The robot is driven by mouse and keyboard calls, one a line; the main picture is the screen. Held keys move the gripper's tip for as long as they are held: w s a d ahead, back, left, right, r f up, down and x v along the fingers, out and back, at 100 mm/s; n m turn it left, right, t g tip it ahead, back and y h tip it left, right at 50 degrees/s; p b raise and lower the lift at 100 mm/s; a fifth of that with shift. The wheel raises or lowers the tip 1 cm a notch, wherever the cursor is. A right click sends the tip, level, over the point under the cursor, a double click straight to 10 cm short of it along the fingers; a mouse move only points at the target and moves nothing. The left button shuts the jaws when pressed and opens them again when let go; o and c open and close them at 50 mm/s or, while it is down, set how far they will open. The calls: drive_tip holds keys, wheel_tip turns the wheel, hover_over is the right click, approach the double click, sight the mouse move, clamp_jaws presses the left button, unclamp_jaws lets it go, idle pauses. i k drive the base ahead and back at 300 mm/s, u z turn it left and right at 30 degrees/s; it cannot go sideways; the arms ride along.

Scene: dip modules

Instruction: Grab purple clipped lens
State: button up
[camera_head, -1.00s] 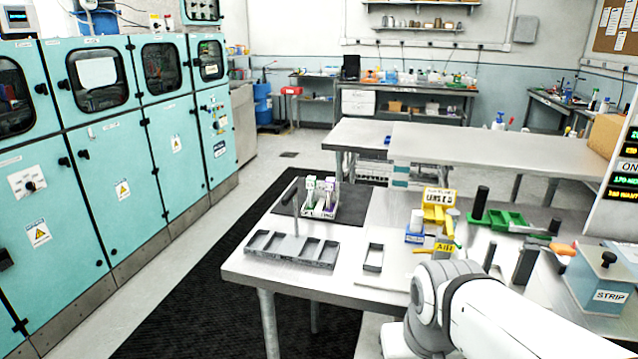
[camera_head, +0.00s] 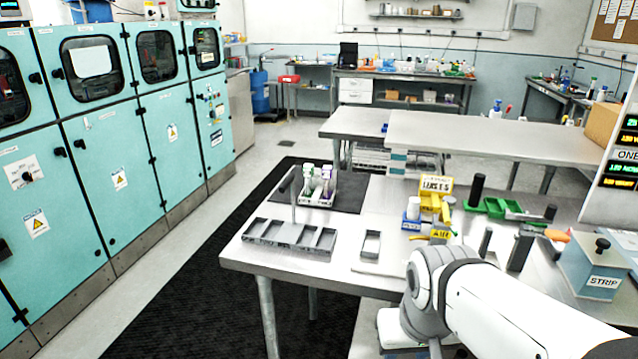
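A small light rack (camera_head: 318,202) stands on a dark mat at the back left of the metal table. It holds slim upright pieces with pale bodies. One with purple on it, the purple clipped lens as far as I can tell, stands at the right side of the rack (camera_head: 327,188). A green-topped piece (camera_head: 308,176) stands to its left. The lenses themselves are too small to make out. My arm reaches in from the lower right, well apart from the rack. My gripper is out of view.
A grey compartment tray (camera_head: 290,236) and a thin upright post (camera_head: 292,200) stand in front of the rack. A small grey frame (camera_head: 371,243), a yellow LENSES holder (camera_head: 437,190), green trays (camera_head: 498,207) and a STRIP box (camera_head: 597,264) lie farther right. Teal cabinets (camera_head: 120,150) line the left.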

sight(327, 170)
drive_tip(key=u, duration=0.5)
drive_tip(key=k, duration=0.75)
drive_tip(key=u, duration=0.85)
drive_tip(key=k, duration=0.6)
drive_tip(key=u, duration=0.5)
drive_tip(key=i, duration=1.4)
drive_tip(key=z, duration=1.05)
drive_tip(key=i, duration=1.25)
drive_tip(key=z, duration=0.95)
drive_tip(key=k, duration=0.65)
drive_tip(key=z, duration=0.2)
drive_tip(key=i, duration=0.7)
drive_tip(key=u, duration=0.1)
